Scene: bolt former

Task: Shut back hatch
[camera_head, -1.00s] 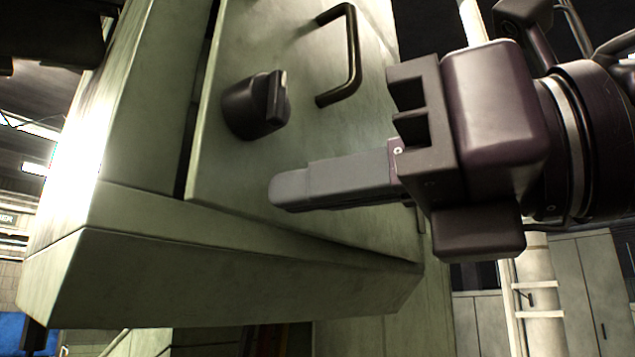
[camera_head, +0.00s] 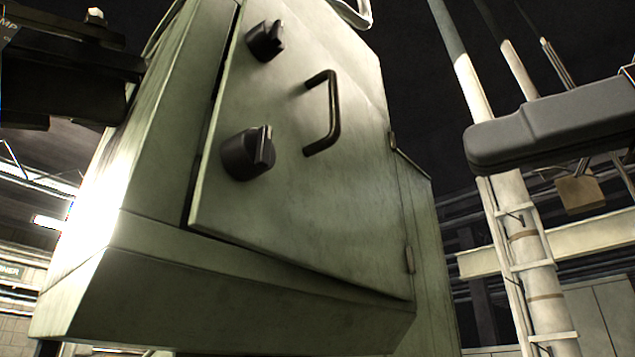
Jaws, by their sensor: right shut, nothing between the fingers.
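The back hatch (camera_head: 300,190) is a pale green metal door on a cabinet (camera_head: 105,215) of the same colour. It has a dark bar handle (camera_head: 332,115), two black knobs (camera_head: 248,152) and hinges (camera_head: 409,258) along its right edge. A narrow dark gap shows along its left edge, so it stands slightly ajar. My right gripper (camera_head: 478,150) is shut and empty at the right, apart from the hatch; only its grey finger part shows. A dark shape (camera_head: 70,75) at the upper left looks like part of my left arm or gripper; its fingers cannot be made out.
White pipes (camera_head: 495,125) and a ladder-like frame (camera_head: 520,270) stand behind at the right, with a pale beam (camera_head: 590,245) across. Grey lockers (camera_head: 605,310) are at the lower right. The space between the hatch and my right gripper is open.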

